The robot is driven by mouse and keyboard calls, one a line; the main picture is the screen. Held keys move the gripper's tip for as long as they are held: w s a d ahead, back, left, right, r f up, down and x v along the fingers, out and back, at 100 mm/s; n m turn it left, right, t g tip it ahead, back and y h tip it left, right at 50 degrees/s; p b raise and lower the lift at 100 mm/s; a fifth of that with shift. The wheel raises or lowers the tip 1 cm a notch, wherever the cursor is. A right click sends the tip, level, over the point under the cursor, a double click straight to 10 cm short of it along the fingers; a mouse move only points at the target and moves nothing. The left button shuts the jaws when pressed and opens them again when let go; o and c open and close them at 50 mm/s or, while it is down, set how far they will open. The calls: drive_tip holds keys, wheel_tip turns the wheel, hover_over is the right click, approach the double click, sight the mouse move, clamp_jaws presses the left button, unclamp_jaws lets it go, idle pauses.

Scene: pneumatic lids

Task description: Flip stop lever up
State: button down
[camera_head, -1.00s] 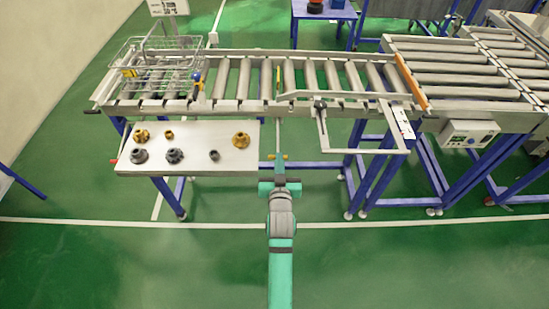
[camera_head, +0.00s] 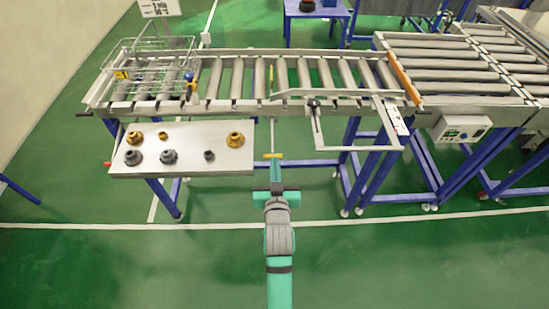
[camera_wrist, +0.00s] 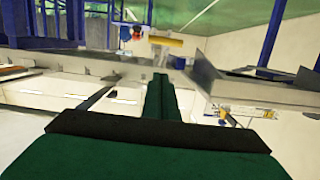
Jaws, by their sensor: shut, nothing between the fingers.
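The stop lever appears to be the thin rod with a yellow crossbar handle (camera_head: 273,156), hanging down at the front of the roller conveyor. A yellow strip (camera_head: 271,77) stands among the rollers above it. My gripper (camera_head: 276,168) is shut and empty, just below the handle in the head view; I cannot tell whether they touch. In the wrist view my shut fingers (camera_wrist: 161,95) point inward, and a yellow bar (camera_wrist: 165,41), likely the handle, lies beyond their tips with a visible gap in the picture.
A side table (camera_head: 215,160) left of my gripper holds several gold and grey parts. A wire basket (camera_head: 150,60) stands on the conveyor's left end. A pale frame (camera_head: 357,149) juts out at the right, near a control box (camera_head: 462,129). Green floor in front is clear.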

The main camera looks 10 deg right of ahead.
drive_tip(key=shift+v, duration=2.3)
drive_tip(key=s+a+f+n+y, duration=0.1)
drive_tip(key=s+a+f, duration=0.25)
drive_tip(key=s, duration=0.45)
drive_tip(key=s+a+f, duration=0.2)
drive_tip(key=s+f, duration=0.2)
drive_tip(key=s, duration=0.4)
drive_tip(key=s+a+r, duration=0.1)
drive_tip(key=s+a, duration=0.1)
drive_tip(key=s, duration=0.7)
drive_tip(key=s+a+r+n+y, duration=0.1)
drive_tip(key=s+a, duration=0.1)
drive_tip(key=s, duration=0.7)
drive_tip(key=shift+s+r+g+y, duration=0.25)
drive_tip(key=shift+r+g+y, duration=0.05)
drive_tip(key=shift+r, duration=0.1)
